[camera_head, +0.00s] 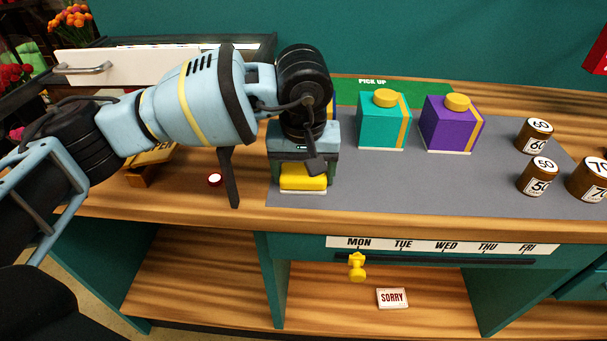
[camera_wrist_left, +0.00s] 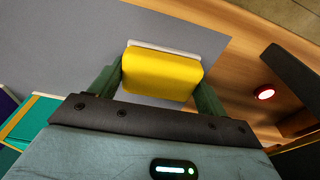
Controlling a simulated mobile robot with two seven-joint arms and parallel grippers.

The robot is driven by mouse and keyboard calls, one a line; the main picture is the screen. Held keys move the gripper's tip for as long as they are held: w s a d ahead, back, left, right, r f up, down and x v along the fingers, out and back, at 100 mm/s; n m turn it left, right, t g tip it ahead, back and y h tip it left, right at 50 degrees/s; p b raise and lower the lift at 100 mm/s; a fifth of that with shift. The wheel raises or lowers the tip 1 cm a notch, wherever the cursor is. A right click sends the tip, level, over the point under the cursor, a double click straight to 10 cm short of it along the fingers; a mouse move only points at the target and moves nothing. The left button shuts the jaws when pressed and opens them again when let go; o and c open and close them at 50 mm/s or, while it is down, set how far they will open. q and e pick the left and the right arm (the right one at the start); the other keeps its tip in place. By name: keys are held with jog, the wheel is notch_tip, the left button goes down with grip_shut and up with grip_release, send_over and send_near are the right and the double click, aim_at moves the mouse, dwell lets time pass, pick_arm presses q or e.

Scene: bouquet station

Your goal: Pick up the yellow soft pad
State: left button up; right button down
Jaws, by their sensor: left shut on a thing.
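The yellow soft pad (camera_head: 304,178) is a small yellow block with rounded edges, low at the left part of the grey mat. It also shows in the left wrist view (camera_wrist_left: 162,73), between the two dark green fingers, with a white strip along its far edge. My left gripper (camera_head: 303,176) points down over the mat and is shut on the pad. I cannot tell whether the pad touches the mat. The gripper body hides part of the pad in the head view. My right gripper is in neither view.
On the grey mat (camera_head: 400,190) stand a teal box (camera_head: 383,125), a purple box (camera_head: 449,128) and several brown numbered weights (camera_head: 538,176). A red button (camera_head: 214,180) is left of the gripper. A SORRY card (camera_head: 392,298) lies on the shelf below, under a hanging yellow tag (camera_head: 357,268).

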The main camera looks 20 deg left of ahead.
aim_at(304, 171)
pick_arm(q)
jog(key=shift+r, duration=0.1)
notch_tip(304, 171, up, 10)
jog(key=shift+f, duration=0.1)
dwell(0.3)
